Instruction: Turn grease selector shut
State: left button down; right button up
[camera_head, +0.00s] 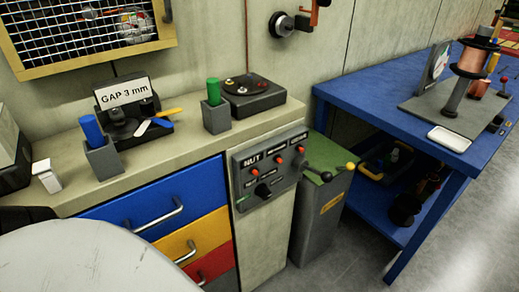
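A grey control panel (270,165) headed "NUT" is on the front of the bench. It carries several red buttons and a black rotary knob (263,190) with a green mark beside it. The smaller labels are too small to read, so I cannot tell if this knob is the grease selector. Right of the panel, a grey box (321,210) with a green top and a yellow label has levers with a black and a yellow ball end (350,166). Neither gripper is in view.
The bench top holds a "GAP 3 mm" sign (124,92), blue (92,130) and green (213,91) cylinders in holders, and a dark turntable-like device (252,96). Coloured drawers (155,205) are below. A blue table (360,98) with a copper spool stands right; grey floor lies in front.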

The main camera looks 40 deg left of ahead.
aim_at(262, 190)
jog(key=u, duration=1.55)
jog(key=i, duration=0.3)
jog(key=z, duration=1.1)
jog(key=k, duration=0.65)
jog(key=u, duration=1)
jog(key=i, duration=0.45)
jog(key=z, duration=0.05)
